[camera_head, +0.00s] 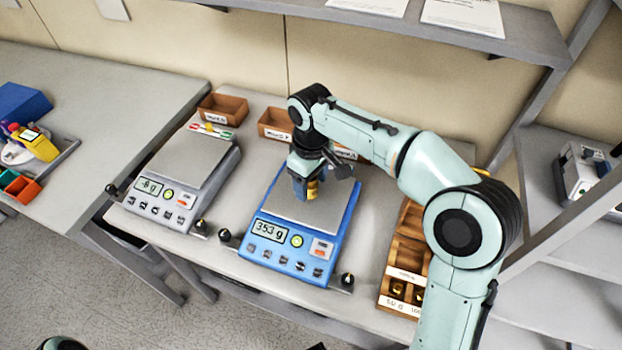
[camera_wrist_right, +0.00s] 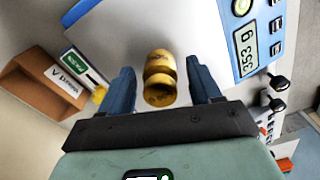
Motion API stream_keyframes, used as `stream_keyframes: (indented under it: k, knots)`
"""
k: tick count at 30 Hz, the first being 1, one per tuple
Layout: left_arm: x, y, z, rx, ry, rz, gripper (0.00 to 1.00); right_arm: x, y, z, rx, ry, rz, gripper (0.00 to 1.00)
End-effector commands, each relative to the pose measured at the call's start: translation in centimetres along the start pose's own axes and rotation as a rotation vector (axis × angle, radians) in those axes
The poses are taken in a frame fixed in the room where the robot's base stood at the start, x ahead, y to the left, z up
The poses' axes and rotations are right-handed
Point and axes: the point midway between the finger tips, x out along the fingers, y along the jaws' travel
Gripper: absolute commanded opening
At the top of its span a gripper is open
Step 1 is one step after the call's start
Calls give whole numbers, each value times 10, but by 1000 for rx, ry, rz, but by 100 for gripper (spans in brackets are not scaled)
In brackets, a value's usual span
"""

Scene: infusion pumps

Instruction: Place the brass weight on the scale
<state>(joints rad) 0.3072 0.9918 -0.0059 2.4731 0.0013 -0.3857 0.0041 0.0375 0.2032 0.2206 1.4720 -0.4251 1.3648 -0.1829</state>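The blue scale (camera_head: 290,232) stands on the table and its display reads 353 g. The brass weight (camera_wrist_right: 160,78) shows in the wrist view, over the scale's pale plate and between my right gripper's fingers (camera_wrist_right: 163,80). There is a gap on both sides of it, so the fingers are open and not clamped on it. In the head view my right gripper (camera_head: 306,188) is low over the blue scale's plate, and a bit of the weight (camera_head: 312,190) shows beside a finger. My left gripper is not in view.
A grey scale (camera_head: 185,165) reading -8 g stands to the left. Small brown bins (camera_head: 223,108) line the back. A wooden weight box (camera_head: 405,262) stands to the right. A shelf (camera_head: 420,30) hangs above. A blue box (camera_head: 22,104) is at far left.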

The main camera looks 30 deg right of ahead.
Motion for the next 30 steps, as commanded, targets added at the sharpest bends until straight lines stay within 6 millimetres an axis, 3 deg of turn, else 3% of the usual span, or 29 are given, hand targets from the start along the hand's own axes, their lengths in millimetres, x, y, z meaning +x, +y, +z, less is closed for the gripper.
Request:
stream_keyframes:
  k: [11, 14, 24, 30]
  knots:
    - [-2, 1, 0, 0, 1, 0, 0, -6, 0, 0, 0, 2, 1, 65]
    - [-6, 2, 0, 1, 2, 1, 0, -20, 0, -1, 0, 4, 1, 65]
    - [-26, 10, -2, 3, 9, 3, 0, -93, 0, -1, -1, 5, 1, 65]
    - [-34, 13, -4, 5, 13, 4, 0, -118, 0, -1, -1, 3, 1, 65]
